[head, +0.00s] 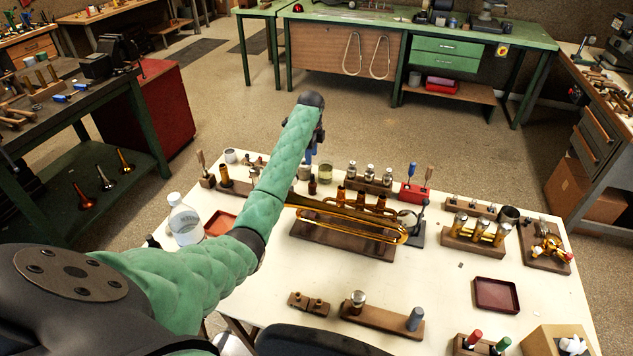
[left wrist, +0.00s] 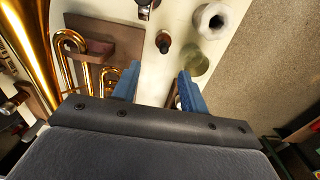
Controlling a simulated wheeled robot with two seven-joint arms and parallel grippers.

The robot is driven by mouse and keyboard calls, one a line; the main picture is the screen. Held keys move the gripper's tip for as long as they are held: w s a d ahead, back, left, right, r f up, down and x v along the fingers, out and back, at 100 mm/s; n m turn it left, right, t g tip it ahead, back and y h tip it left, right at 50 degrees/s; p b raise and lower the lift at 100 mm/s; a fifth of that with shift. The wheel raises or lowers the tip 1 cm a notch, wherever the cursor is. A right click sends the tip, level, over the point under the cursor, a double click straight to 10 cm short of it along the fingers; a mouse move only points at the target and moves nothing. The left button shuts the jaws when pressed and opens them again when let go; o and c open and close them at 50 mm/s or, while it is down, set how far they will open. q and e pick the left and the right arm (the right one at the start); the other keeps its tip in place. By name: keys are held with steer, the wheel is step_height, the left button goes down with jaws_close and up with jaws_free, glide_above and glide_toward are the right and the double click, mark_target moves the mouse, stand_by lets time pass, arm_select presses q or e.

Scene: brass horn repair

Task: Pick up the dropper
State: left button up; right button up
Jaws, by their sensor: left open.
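A small dark amber bottle (head: 312,184) with a dark top, which looks like the dropper, stands upright on the white table near its far edge. In the left wrist view the bottle (left wrist: 163,43) shows from above, just beyond the fingertips and roughly in line with the gap between them. My left gripper (head: 314,150) is over the table's far edge, its blue fingers pointing down. In the left wrist view the left gripper (left wrist: 158,72) is open, with nothing between its fingers. My right gripper does not show.
A glass jar (left wrist: 197,62) is close to the right finger, with a white container (left wrist: 212,20) beyond it. The brass horn (head: 345,220) lies on a wooden stand (head: 340,240) to the bottle's front right. Bare tabletop (head: 440,275) shows nearer the front.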

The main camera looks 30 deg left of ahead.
mark_target(312, 173)
arm_select(q)
steer(key=f+b, duration=0.1)
steer(key=w+f, duration=0.1)
steer(key=f, duration=0.1)
steer(key=shift+w+f+b, duration=0.1)
steer(key=shift+f+b, duration=0.1)
steer(key=shift+b, duration=0.15)
arm_select(e)
steer(key=w+a+r, duration=0.1)
steer(key=w+r, duration=0.2)
steer(key=w, duration=0.3)
arm_select(q)
steer(key=shift+f+p, duration=0.35)
steer(key=shift+f, duration=0.1)
steer(key=shift+f+p, duration=0.4)
steer(key=shift+f, duration=0.45)
steer(key=f, duration=0.1)
steer(key=f+p, duration=0.2)
steer(key=f, duration=0.1)
steer(key=shift+s, duration=0.25)
steer(key=shift+a+f, duration=0.1)
steer(key=shift+f, duration=0.3)
arm_select(e)
steer(key=s+d+f, duration=0.2)
steer(key=s+f, duration=0.3)
steer(key=s, duration=0.1)
steer(key=shift+s+d, duration=0.3)
arm_select(q)
jaws_close()
